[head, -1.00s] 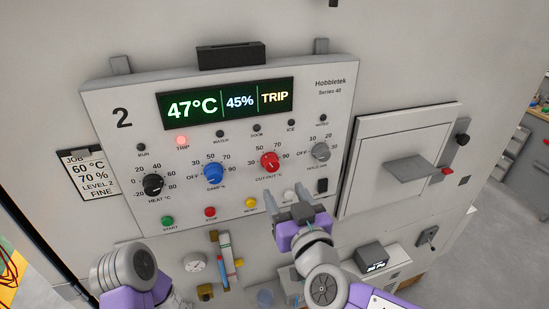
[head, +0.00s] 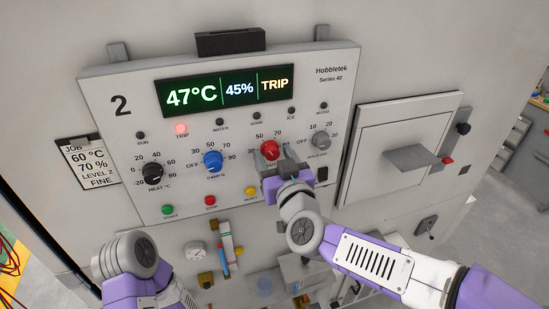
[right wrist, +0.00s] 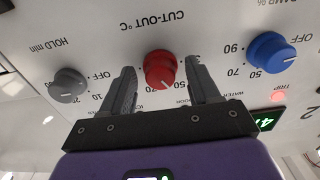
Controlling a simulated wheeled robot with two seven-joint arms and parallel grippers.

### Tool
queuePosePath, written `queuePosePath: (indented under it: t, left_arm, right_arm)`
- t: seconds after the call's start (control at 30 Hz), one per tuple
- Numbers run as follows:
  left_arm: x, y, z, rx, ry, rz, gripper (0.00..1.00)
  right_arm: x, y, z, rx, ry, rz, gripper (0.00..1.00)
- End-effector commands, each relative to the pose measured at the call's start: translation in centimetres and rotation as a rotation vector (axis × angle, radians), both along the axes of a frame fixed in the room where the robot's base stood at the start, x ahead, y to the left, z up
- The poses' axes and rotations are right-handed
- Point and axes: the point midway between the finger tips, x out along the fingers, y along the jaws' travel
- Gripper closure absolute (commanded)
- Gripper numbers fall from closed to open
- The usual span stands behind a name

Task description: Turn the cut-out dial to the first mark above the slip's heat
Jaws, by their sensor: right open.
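The red cut-out dial (head: 270,150) is on the white control panel, its lower part hidden by my right gripper in the head view. The marks 50 and 70 show above it there. My right gripper (head: 284,165) is open, with one finger on each side of the dial. The right wrist view shows the dial (right wrist: 160,69) upside down between the spread fingers; contact is not clear. The job slip (head: 87,165) at the left reads 60 °C, 70 %, Level 2, Fine. My left arm shows at lower left, its gripper out of view.
The display (head: 225,92) reads 47°C, 45%, TRIP, and the red trip lamp (head: 181,128) is lit. The black heat dial (head: 152,173), blue damp dial (head: 212,161) and grey hold dial (head: 320,141) are in the same row. A hatch (head: 400,150) with a handle stands at right.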

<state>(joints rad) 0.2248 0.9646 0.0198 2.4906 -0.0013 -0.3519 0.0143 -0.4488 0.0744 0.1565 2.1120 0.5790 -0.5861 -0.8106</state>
Motion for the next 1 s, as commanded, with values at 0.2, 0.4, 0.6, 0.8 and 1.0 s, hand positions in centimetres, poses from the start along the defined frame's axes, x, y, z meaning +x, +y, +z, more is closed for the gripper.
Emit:
queuePosePath:
  t: [0.2,0.4,0.6,0.8,1.0]
  left_arm:
    - [0.0,0.0,0.0,0.000,0.000,0.000,0.57]
    - [0.0,0.0,0.0,0.000,0.000,0.000,0.57]
    - [0.0,0.0,-0.1,0.000,0.000,0.000,0.57]
    - [0.0,0.0,-0.5,0.000,0.000,0.000,0.57]
    - [0.0,0.0,-1.3,0.000,0.000,0.000,0.57]
  right_arm:
    - [0.0,0.0,0.0,0.000,0.000,0.000,0.68]
    - [0.0,0.0,0.0,0.000,0.000,0.000,0.95]
    - [0.0,0.0,0.0,0.013,0.004,-0.001,0.95]
    - [0.0,0.0,-0.1,0.084,0.026,-0.001,0.95]
    - [0.0,0.0,-0.2,0.223,0.071,-0.002,0.95]
